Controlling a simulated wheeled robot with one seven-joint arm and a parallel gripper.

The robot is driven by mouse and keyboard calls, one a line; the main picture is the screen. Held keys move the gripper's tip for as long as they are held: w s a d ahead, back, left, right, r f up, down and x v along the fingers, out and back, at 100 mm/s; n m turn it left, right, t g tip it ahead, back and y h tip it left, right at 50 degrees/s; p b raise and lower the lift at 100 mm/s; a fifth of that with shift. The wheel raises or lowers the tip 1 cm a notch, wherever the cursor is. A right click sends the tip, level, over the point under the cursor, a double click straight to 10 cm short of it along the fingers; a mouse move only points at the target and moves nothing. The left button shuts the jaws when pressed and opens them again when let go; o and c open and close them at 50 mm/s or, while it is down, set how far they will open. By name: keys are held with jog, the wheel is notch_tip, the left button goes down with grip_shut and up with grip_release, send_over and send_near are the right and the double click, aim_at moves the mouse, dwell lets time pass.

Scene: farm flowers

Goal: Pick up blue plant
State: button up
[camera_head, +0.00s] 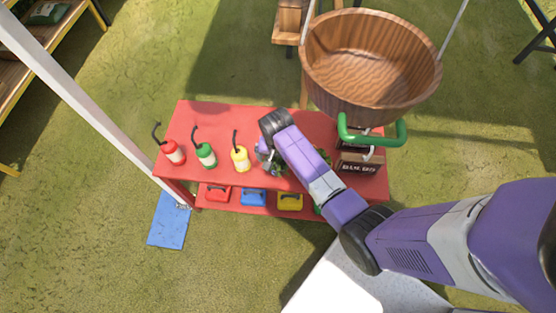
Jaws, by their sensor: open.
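My purple and grey arm reaches in from the right over the red table (225,115). My gripper (265,160) points down at the middle of the table top, just right of the yellow bottle. It is open. Small dark green leaves (279,169) show close beside and under it, and more leaves (325,155) show just right of my forearm. My arm hides much of this spot. I cannot make out a clearly blue plant, or whether the gripper touches the leaves.
Red (173,153), green (206,155) and yellow (240,159) bottles stand on the table's left. Red (218,193), blue (253,197) and yellow (290,202) handled items sit on the lower shelf. A dark "BULBS" box (358,163) and green handle (375,139) are right, below a hanging wooden basket (370,65).

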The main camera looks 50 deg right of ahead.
aim_at(278, 163)
jog(key=shift+w+d+f, duration=0.1)
jog(key=shift+f, duration=1.05)
jog(key=c, duration=1.7)
jog(key=shift+r, duration=0.1)
